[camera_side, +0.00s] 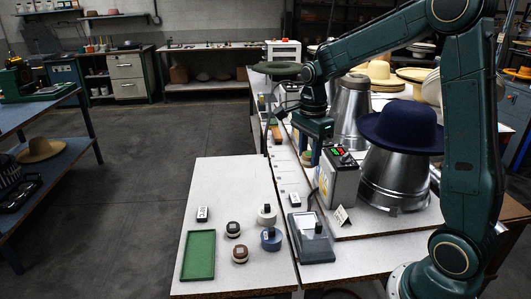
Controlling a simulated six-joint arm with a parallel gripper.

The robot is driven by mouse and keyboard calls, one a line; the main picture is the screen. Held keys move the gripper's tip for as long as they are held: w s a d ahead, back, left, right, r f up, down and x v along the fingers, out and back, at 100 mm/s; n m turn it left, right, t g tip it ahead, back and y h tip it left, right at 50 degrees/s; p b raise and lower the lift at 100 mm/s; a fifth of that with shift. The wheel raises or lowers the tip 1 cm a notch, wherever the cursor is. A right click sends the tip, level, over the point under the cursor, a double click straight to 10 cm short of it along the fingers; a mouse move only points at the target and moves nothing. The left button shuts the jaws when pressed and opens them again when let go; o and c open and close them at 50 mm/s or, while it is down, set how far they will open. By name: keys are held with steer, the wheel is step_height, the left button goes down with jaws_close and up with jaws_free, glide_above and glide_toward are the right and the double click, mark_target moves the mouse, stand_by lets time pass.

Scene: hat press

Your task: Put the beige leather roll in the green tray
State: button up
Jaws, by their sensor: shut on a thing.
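My gripper (311,152) points down over the far part of the white-topped bench, left of the grey control box. It is shut on a small tan-beige thing (306,158), which looks like the beige leather roll; the fingers hide most of it. The green tray (199,256) lies empty at the bench's near left corner, well in front and to the left of my gripper.
Right of the tray stand a dark-topped roll (233,229), a brown roll (239,254), a pale roll (266,214) and a blue roll (271,239). A grey device (312,238) and the control box (338,181) stand farther right. The bench's left middle is clear.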

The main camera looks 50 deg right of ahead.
steer(key=w+a+n, duration=0.5)
steer(key=w+a, duration=0.6)
steer(key=a, duration=0.1)
steer(key=n, duration=0.4)
glide_above(199, 253)
steer(key=f, duration=0.1)
step_height(199, 253, down, 16)
steer(key=shift+r, duration=0.1)
steer(key=shift+f, duration=2.15)
steer(key=shift+f, duration=0.15)
steer(key=o, duration=1.1)
steer(key=shift+c, duration=0.2)
